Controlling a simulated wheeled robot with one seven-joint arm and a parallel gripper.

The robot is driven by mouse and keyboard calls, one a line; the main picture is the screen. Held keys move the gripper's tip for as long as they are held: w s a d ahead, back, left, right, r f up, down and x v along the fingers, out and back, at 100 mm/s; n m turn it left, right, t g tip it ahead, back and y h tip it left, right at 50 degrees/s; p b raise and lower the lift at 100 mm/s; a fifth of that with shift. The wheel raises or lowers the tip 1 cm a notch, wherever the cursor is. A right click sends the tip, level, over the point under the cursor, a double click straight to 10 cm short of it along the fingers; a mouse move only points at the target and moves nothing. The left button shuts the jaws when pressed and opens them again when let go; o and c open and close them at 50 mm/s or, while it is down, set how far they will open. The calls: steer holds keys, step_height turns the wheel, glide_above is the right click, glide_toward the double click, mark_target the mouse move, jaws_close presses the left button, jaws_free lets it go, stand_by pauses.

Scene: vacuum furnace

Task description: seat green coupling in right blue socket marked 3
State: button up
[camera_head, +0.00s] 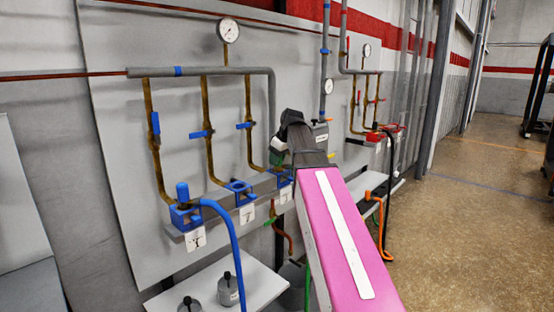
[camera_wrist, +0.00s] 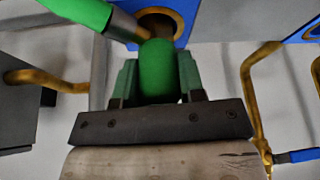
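In the wrist view the green coupling (camera_wrist: 158,70) stands between the two green fingers of my gripper (camera_wrist: 158,82), which are closed on its sides. A thick green piece with a grey collar (camera_wrist: 124,27) joins it at the upper left. Just beyond it is a blue socket block (camera_wrist: 185,14) with a brass-ringed round opening; the coupling overlaps the opening's lower edge. I cannot tell whether they touch. In the head view my gripper (camera_head: 277,158) is at the right blue socket (camera_head: 285,179), just above it; my arm hides much of the coupling there.
The left blue socket (camera_head: 184,216) holds a blue coupling (camera_head: 183,192) with a blue hose (camera_head: 232,248). The middle blue socket (camera_head: 240,190) looks empty. Brass pipes with blue valve handles (camera_head: 200,134) rise behind. Grey weights (camera_head: 228,289) stand on a low shelf (camera_head: 262,281).

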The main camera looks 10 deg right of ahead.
steer(key=o, duration=0.5)
steer(key=shift+r, duration=0.1)
steer(key=v, duration=1)
steer(key=shift+s+d+r, duration=0.1)
steer(key=shift+s+r, duration=0.05)
steer(key=shift+r, duration=0.15)
steer(key=shift+s, duration=0.1)
